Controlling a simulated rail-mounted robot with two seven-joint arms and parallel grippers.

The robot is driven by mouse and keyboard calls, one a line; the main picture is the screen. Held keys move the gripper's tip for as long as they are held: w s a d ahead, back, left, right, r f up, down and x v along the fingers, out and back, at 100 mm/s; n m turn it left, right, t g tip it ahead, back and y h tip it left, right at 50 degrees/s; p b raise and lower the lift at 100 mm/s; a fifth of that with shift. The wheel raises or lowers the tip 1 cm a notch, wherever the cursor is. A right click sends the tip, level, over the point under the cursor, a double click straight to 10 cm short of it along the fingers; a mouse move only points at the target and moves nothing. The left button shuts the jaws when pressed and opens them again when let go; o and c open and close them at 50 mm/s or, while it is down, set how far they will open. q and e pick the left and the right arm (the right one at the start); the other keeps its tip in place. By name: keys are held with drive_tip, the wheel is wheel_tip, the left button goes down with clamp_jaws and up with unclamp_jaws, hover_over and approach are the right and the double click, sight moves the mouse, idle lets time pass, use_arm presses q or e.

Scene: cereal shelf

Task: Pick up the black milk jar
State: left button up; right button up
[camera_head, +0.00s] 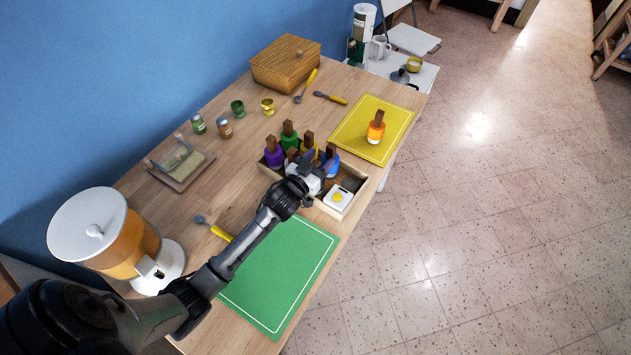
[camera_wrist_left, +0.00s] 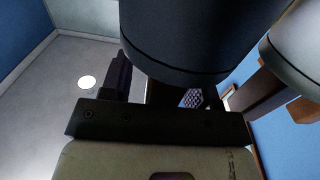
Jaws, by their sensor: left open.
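A black milk jar (camera_wrist_left: 175,45) fills the top of the left wrist view as a large dark cylinder, its brown stopper (camera_wrist_left: 166,92) below it in that picture. My left gripper (camera_wrist_left: 162,85) is open, with a finger on either side of the stopper; I cannot tell whether they touch it. In the head view my left gripper (camera_head: 312,178) is over the wooden crate (camera_head: 352,182) of jars, and the black jar cannot be made out there. My right gripper is not in view.
The crate also holds purple (camera_head: 273,155), green (camera_head: 289,136), yellow (camera_head: 309,146) and blue (camera_head: 331,160) jars close by. A pale jar (camera_wrist_left: 295,45) stands near the black one. An orange jar (camera_head: 376,128) stands on the yellow mat (camera_head: 352,125).

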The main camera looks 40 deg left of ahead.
use_arm(q)
clamp_jaws()
idle(0.5)
